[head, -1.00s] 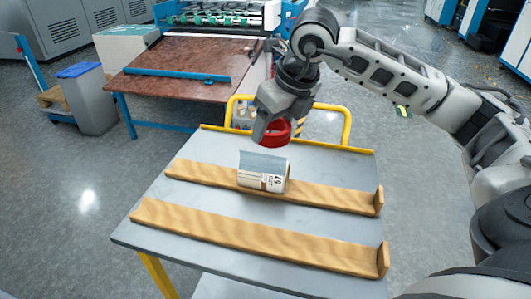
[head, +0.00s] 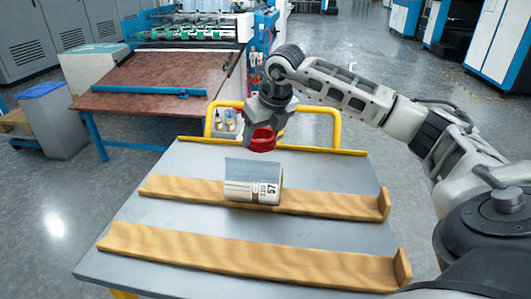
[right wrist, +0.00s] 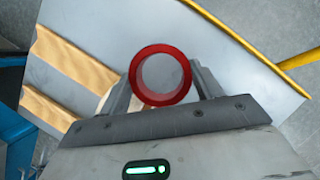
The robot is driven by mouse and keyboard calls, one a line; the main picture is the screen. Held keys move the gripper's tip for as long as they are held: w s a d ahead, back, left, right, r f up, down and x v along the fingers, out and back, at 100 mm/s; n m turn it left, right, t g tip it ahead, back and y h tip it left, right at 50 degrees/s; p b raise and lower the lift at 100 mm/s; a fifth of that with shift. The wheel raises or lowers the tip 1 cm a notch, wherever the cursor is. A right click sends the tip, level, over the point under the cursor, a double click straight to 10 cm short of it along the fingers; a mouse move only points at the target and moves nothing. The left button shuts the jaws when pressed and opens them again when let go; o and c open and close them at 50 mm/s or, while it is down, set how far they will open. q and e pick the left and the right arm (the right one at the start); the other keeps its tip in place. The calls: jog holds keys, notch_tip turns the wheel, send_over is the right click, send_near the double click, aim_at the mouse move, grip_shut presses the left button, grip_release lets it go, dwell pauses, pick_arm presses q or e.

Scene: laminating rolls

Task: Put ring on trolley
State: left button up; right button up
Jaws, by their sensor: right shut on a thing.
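The red ring (head: 262,146) is in my right gripper (head: 261,134), above the far part of the trolley (head: 240,222), beyond the roll. In the right wrist view the ring (right wrist: 135,78) sits between the two fingers of the right gripper (right wrist: 164,82), its round opening facing the camera and the grey trolley top showing through it. In the head view the ring looks raised off the top, with no contact visible. The trolley has a grey top, two wooden rails and a yellow handle. My left gripper is not in view.
A printed roll (head: 250,190) lies on the far wooden rail (head: 330,203). The near rail (head: 200,250) is bare. Small bottles (head: 224,121) stand by the yellow handle (head: 338,125). A brown-topped table (head: 150,82) and a grey bin (head: 52,122) stand behind to the left.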

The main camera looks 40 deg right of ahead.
aim_at(268, 134)
jog(key=d+f, duration=0.1)
jog(key=w+d+f, duration=0.1)
jog(key=f, duration=0.1)
jog(key=w+d+f, duration=0.1)
jog(key=f, duration=0.1)
jog(key=shift+w, duration=0.15)
jog(key=shift+d+f, duration=0.15)
jog(key=shift+f, duration=1.7)
jog(key=o, duration=1.1)
jog(key=shift+c, duration=0.2)
jog(key=v, duration=1.2)
jog(key=shift+r, duration=0.2)
jog(key=shift+w, duration=0.1)
